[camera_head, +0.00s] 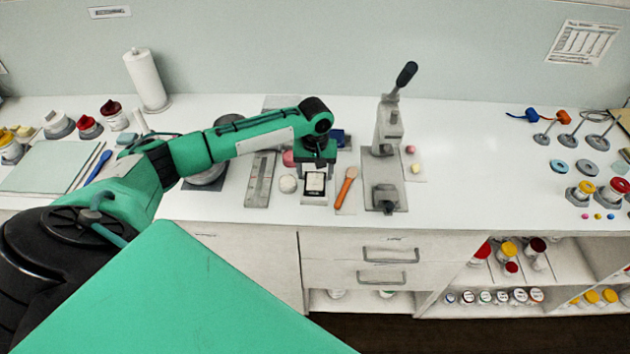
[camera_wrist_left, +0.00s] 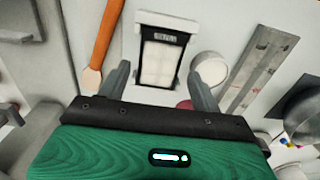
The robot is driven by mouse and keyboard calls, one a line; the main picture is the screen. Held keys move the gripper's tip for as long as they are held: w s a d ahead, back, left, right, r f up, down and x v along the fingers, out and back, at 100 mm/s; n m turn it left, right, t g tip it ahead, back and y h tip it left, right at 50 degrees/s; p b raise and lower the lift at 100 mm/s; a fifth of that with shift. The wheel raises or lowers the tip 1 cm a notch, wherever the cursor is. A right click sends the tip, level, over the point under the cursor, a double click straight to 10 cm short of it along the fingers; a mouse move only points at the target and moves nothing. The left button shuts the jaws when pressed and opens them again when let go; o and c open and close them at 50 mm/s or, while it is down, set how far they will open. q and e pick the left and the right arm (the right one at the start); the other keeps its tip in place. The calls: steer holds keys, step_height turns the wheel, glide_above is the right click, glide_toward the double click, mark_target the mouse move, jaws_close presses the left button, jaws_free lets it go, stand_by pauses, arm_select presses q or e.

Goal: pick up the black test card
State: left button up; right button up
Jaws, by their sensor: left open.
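The black test card (camera_head: 315,183) lies on the white counter with a pale panel inside its dark border; in the left wrist view the card (camera_wrist_left: 160,60) sits on a white piece, its near edge close to my gripper. My left gripper (camera_head: 317,163) hangs just behind the card in the head view. In the left wrist view my left gripper (camera_wrist_left: 160,82) is open and empty, its fingers apart on either side of the card's near end. Whether the fingertips are at the card's height cannot be told. My right gripper is not in view.
An orange-handled spatula (camera_head: 346,186) lies right of the card. A round white piece (camera_head: 288,184) and a grey gauge bar (camera_head: 260,180) are on its left. A grey lever press (camera_head: 385,160) stands to the right.

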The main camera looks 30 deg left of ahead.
mark_target(315, 183)
arm_select(q)
steer(key=shift+f+p, duration=0.3)
steer(key=shift+f, duration=1.2)
steer(key=c, duration=0.7)
steer(key=shift+c, duration=0.2)
